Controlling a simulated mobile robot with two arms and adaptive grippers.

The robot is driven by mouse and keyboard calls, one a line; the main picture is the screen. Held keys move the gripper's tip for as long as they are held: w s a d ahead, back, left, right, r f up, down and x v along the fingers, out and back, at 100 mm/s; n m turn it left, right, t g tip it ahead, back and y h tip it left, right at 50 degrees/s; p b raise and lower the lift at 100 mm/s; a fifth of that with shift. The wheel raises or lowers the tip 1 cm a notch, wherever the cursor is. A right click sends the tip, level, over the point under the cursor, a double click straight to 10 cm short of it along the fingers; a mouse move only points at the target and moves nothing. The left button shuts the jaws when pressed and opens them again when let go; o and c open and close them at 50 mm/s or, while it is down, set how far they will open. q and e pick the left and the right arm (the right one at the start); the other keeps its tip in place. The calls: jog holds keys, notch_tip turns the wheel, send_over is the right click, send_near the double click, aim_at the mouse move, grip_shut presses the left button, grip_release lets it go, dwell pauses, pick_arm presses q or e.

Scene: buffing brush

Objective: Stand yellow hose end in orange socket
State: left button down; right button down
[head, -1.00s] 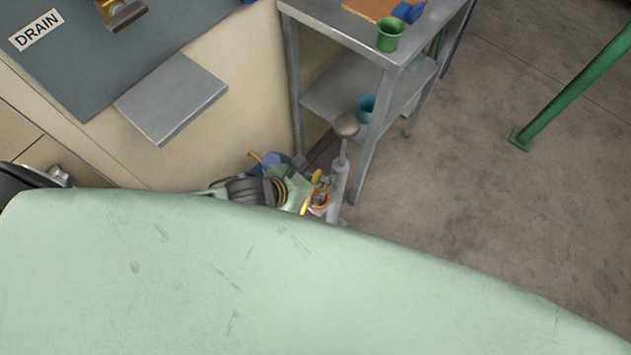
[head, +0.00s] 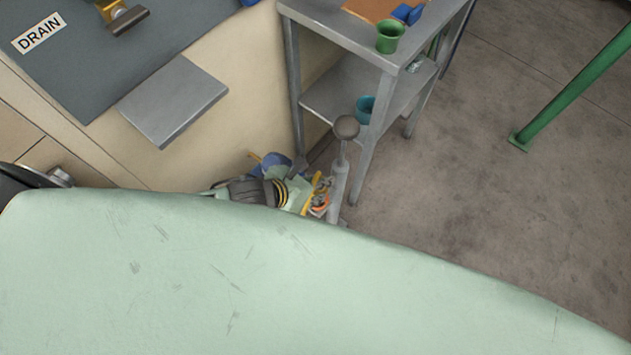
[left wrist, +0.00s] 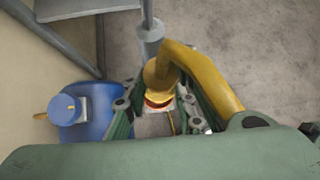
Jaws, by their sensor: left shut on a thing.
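The yellow hose (left wrist: 212,80) bends over from the right in the left wrist view. Its end (left wrist: 158,75) points down between the fingers of my left gripper (left wrist: 157,92), which is shut on it. An orange-red rim of the socket (left wrist: 157,103) shows just below the hose end; I cannot tell how far the end sits inside it. In the head view my left gripper (head: 311,192) is small and partly hidden behind my own pale green body, with the yellow hose (head: 318,182) and the orange socket (head: 320,204) beside it. My right gripper is not in view.
A grey post with a round knob (head: 346,127) stands close to the gripper. A blue container (left wrist: 88,118) is at the left in the wrist view. A metal shelf table (head: 345,32) with a green cup (head: 390,37) stands behind. Open floor lies right.

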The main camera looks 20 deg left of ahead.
aim_at(315, 191)
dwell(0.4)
pick_arm(q)
jog(key=shift+f, duration=0.15)
jog(key=shift+f, duration=0.55)
dwell(0.3)
jog(key=shift+f+b, duration=0.2)
jog(key=shift+b, duration=0.1)
jog(key=shift+d+f+b, duration=0.1)
jog(key=shift+f+b, duration=0.25)
jog(key=shift+f, duration=0.45)
jog(key=shift+f, duration=0.2)
jog(key=shift+f+b, duration=0.3)
jog(key=shift+f, duration=0.3)
